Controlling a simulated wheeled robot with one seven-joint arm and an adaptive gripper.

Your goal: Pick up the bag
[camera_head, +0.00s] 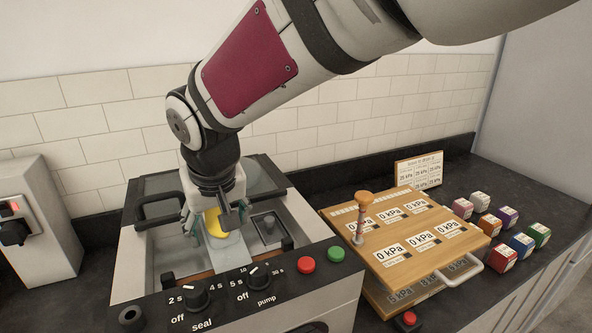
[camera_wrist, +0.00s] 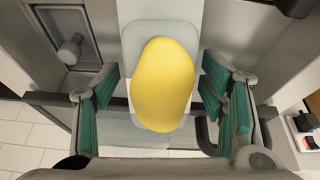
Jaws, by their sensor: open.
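The bag (camera_wrist: 137,40) is a pale, translucent pouch lying in the open chamber of the sealing machine. A smooth yellow oval item (camera_wrist: 163,60) shows in it. In the head view, the bag (camera_head: 235,249) shows just below my gripper, with part of the yellow item (camera_head: 214,225) visible. My gripper (camera_wrist: 161,90) is open, with teal pads on both sides of the yellow item and gaps between. In the head view, my gripper (camera_head: 217,208) points down into the chamber and hides part of the bag. Whether any finger touches the bag cannot be told.
The sealing machine (camera_head: 335,285) has knobs and red and green buttons in front. A black handle (camera_head: 157,207) stands at its left. At right are a wooden board with kPa labels (camera_head: 400,232), several coloured cubes (camera_head: 490,224) and a small sign (camera_head: 419,171).

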